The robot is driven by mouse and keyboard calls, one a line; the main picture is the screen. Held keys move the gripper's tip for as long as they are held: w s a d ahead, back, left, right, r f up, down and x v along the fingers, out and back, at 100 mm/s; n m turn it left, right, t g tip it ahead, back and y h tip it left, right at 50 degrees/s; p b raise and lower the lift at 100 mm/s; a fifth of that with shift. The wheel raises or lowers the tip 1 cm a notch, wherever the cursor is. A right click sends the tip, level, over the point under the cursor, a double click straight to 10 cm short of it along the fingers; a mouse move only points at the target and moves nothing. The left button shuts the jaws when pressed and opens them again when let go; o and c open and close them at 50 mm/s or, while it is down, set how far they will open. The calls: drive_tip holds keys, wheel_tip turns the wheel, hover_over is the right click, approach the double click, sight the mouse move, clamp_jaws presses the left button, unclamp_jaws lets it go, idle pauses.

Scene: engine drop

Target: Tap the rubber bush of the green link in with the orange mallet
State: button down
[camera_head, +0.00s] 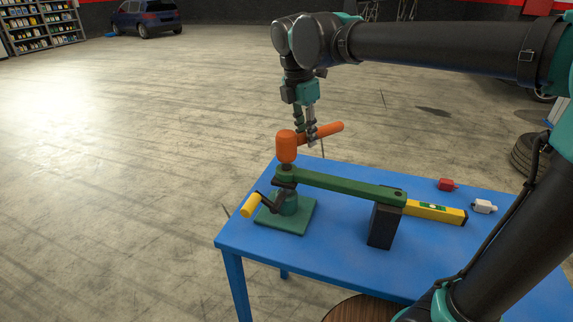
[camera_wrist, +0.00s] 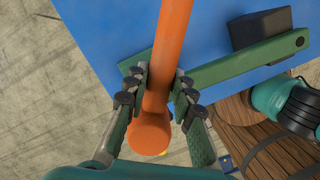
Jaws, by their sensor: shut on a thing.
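My gripper (camera_head: 310,142) is shut on the handle of the orange mallet (camera_head: 286,148). In the wrist view, my gripper (camera_wrist: 160,92) has a finger on each side of the handle near the head, and the mallet (camera_wrist: 174,35) runs up out of the picture. The mallet head stands upright over the left end of the green link (camera_head: 345,187). A small dark part, perhaps the rubber bush, shows just under the head; I cannot tell whether they touch. The link also shows in the wrist view (camera_wrist: 225,68), where the mallet covers its bush end.
The link spans from a green stand (camera_head: 290,215) with a yellow-gripped crank (camera_head: 251,205) to a black block (camera_head: 383,227). A yellow level (camera_head: 436,212), a red part (camera_head: 446,184) and a white part (camera_head: 484,206) lie at right on the blue table (camera_head: 340,262).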

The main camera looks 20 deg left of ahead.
idle(0.3)
drive_tip(key=shift+r, duration=2.5)
